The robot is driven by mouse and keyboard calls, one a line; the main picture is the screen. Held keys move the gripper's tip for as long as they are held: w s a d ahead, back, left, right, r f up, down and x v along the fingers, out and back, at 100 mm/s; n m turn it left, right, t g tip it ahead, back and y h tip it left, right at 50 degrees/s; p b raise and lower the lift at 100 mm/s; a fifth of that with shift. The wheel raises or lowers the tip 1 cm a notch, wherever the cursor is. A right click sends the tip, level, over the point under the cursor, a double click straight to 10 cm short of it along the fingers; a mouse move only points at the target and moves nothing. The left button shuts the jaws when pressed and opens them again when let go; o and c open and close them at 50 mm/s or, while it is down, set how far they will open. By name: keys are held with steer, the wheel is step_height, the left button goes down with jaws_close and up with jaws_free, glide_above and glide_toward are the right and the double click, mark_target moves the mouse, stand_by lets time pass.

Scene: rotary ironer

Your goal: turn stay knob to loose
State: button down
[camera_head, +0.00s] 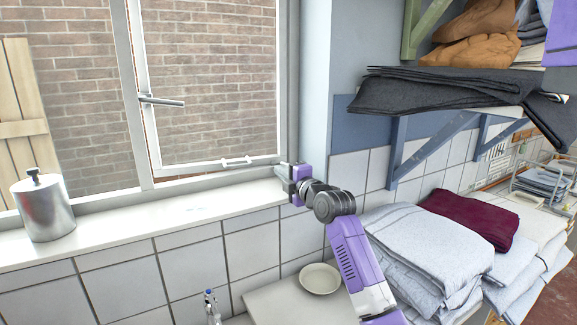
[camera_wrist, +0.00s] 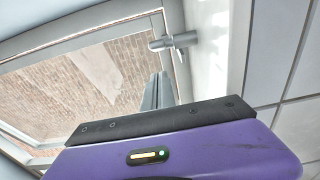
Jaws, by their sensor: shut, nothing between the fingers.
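A pale stay bar with small upright pegs (camera_head: 237,161) lies along the bottom of the window sash (camera_head: 210,168) in the head view. I cannot make out a separate stay knob or its setting. My gripper (camera_head: 283,178) is at the right end of the sill, by the window frame's lower right corner and to the right of the bar. Its fingers look closed and empty, and may hide part of the frame. In the wrist view the closed fingers (camera_wrist: 157,92) point towards the window. A small grey metal fitting (camera_wrist: 175,42) shows beyond them; I cannot tell what it is.
A metal canister (camera_head: 44,207) stands on the left of the sill (camera_head: 150,227). A window handle (camera_head: 161,101) sticks out from the upright. A white dish (camera_head: 320,279) and folded cloths (camera_head: 425,240) lie below. A shelf with dark cloth (camera_head: 440,90) overhangs at right. The middle sill is clear.

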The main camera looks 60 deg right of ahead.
steer(key=shift+s+d+p, duration=0.15)
steer(key=shift+s+d, duration=0.1)
steer(key=shift+d, duration=0.4)
steer(key=shift+s+d+p, duration=0.15)
steer(key=shift+s+d, duration=0.05)
steer(key=shift+d, duration=0.45)
steer(key=shift+f+b, duration=0.2)
steer(key=shift+b, duration=0.6)
steer(key=shift+s+d+r+n+t+y+b, duration=0.2)
steer(key=shift+n+y+b, duration=0.3)
steer(key=shift+b, duration=1.1)
steer(key=shift+s+d+f+n+t+y+b, duration=0.25)
steer(key=shift+y+b, duration=0.45)
steer(key=shift+b, duration=0.95)
steer(key=shift+w+a+r+n+t+y+b, duration=0.2)
steer(key=shift+n+y+b, duration=0.35)
steer(key=shift+b, duration=1.05)
steer(key=shift+s+d+y+b, duration=0.25)
steer(key=shift+y+b, duration=0.2)
steer(key=shift+b, duration=0.4)
